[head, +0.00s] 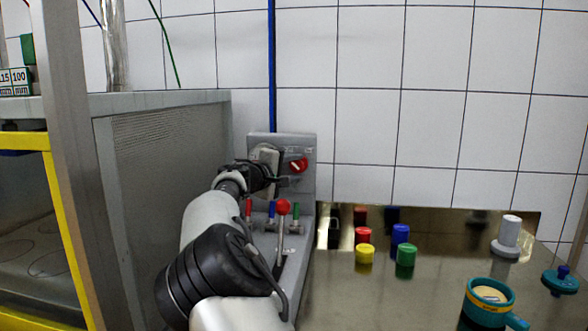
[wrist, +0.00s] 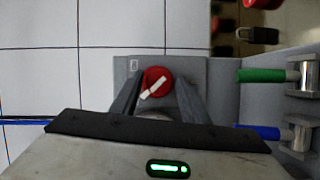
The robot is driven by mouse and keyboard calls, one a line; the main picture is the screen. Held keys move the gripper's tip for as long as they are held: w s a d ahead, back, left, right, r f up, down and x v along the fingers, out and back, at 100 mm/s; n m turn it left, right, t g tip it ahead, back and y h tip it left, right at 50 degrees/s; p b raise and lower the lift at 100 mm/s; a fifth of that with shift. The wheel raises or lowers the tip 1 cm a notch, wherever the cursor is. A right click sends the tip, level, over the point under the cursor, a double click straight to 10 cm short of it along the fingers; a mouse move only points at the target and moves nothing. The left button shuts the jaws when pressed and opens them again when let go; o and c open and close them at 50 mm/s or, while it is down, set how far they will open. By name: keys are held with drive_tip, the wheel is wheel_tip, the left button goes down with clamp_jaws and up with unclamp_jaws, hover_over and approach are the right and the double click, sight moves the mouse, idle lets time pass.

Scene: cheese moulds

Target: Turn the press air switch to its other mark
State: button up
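The press air switch is a round red knob (head: 298,165) with a white pointer bar, on the upper right of a grey panel (head: 309,190). In the wrist view the knob (wrist: 150,76) shows its bar slanting from upper right to lower left. A small mark (wrist: 134,64) is on the panel beside it; other marks are too small to read. My gripper (head: 285,181) is at the panel, just left of and below the knob in the head view. In the wrist view its fingers (wrist: 160,92) are spread, one on each side of the knob; contact is not clear.
Below the knob are a red-ball lever (head: 283,207) and small valves with green (wrist: 262,75) and blue (wrist: 256,132) handles. A steel table (head: 400,300) at right holds coloured weights (head: 400,237), a teal mould (head: 488,305) and a grey-white post (head: 510,232). A grey cabinet (head: 170,150) stands left.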

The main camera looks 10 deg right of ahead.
drive_tip(key=shift+o, duration=0.5)
drive_tip(key=v, duration=1.7)
drive_tip(key=shift+s, duration=0.2)
drive_tip(key=shift+a+r, duration=0.1)
drive_tip(key=shift+a, duration=0.05)
